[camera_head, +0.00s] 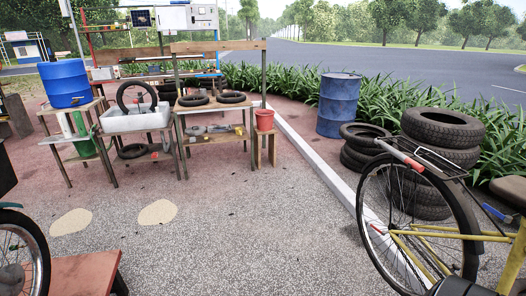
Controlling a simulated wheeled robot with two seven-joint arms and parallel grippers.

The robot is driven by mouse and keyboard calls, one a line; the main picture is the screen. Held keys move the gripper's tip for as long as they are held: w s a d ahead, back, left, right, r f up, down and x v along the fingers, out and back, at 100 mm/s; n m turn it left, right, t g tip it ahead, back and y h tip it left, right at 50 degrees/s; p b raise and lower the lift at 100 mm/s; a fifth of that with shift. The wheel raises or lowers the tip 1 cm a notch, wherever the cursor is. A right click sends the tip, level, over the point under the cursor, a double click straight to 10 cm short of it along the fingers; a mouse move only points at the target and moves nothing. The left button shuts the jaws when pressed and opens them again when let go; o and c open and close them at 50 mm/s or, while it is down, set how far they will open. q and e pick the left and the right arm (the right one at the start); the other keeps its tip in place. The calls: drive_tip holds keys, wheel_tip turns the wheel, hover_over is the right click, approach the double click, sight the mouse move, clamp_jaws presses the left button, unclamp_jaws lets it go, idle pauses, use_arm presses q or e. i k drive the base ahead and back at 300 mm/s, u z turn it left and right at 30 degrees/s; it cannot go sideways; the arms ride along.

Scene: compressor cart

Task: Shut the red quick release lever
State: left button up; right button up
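A yellow bicycle (437,234) stands at the right, with its large wheel (463,222) toward me. A small red piece (377,229) shows near the middle of this wheel. It looks like a lever, but it is too small to tell whether it is open or shut. Another wheel (22,262) is cut off at the left edge and also has a small red spot (12,247) near its spokes; I cannot tell what it is. Neither of my grippers is in view.
A blue barrel (338,106) and stacked tires (443,127) stand behind the bicycle. Worktables with a blue drum (65,83), a white basin (134,119) and tires stand at the back left. A red bucket (264,120) is beside them. The paved middle is clear.

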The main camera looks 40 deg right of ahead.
sight(383, 232)
drive_tip(key=z, duration=0.05)
drive_tip(key=i, duration=2.15)
drive_tip(key=z, duration=1)
drive_tip(key=i, duration=0.95)
drive_tip(key=z, duration=1.55)
drive_tip(key=i, duration=0.55)
drive_tip(key=z, duration=0.5)
